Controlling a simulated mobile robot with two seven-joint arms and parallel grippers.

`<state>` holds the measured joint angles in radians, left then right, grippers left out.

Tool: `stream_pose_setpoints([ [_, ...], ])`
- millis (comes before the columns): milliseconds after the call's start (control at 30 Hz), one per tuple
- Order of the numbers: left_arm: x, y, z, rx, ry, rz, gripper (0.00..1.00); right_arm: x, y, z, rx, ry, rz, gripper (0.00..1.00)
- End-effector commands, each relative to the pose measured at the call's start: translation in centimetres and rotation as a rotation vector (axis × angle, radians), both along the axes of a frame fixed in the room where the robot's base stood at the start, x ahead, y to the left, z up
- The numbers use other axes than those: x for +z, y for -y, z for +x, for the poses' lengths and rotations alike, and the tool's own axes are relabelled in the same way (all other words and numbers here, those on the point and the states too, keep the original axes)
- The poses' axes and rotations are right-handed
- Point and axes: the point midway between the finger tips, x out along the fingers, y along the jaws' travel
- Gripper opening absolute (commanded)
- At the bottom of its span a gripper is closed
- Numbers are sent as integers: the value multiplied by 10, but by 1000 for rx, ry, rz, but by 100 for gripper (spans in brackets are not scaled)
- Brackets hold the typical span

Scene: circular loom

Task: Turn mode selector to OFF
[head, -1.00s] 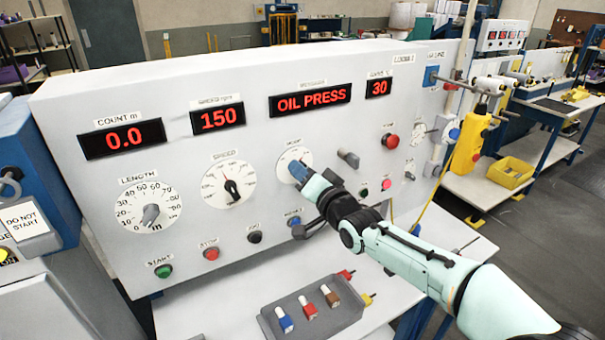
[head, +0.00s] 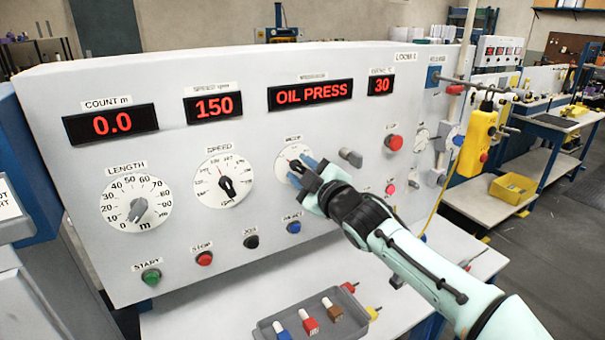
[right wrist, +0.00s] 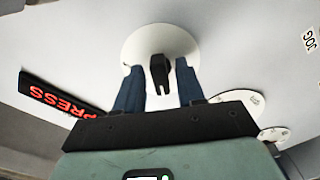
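The mode selector is a white dial (head: 287,157) with a black knob (head: 297,166), under a MODE label on the white loom panel. It also shows in the right wrist view as a white dial (right wrist: 143,45) with a black knob (right wrist: 160,72). My right gripper (head: 303,173) is at the dial. In the right wrist view its two blue fingers (right wrist: 160,88) stand on either side of the knob, with visible gaps, so it is open around the knob. The dial's markings are too small to read and partly hidden by the fingers. My left gripper is not in view.
The speed dial (head: 211,190) is left of the mode dial, and a grey lever (head: 350,158) is close on its right. A red stop button (head: 394,142) sits farther right. The blue button (head: 294,227) is below. A grey tray (head: 262,331) lies on the bench.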

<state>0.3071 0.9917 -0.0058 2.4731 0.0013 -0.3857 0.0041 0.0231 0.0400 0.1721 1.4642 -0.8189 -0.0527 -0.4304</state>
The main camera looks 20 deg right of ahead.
Motion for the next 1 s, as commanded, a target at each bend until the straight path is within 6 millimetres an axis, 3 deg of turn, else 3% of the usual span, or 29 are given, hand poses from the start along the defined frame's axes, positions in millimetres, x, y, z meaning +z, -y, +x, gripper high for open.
stream_pose_setpoints([
  [333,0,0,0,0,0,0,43,0,1,-4,0,-1,5,43],
  [733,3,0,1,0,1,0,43,1,8,-60,0,1,6,43],
  [1000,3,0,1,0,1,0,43,0,10,-70,1,-2,7,43],
])
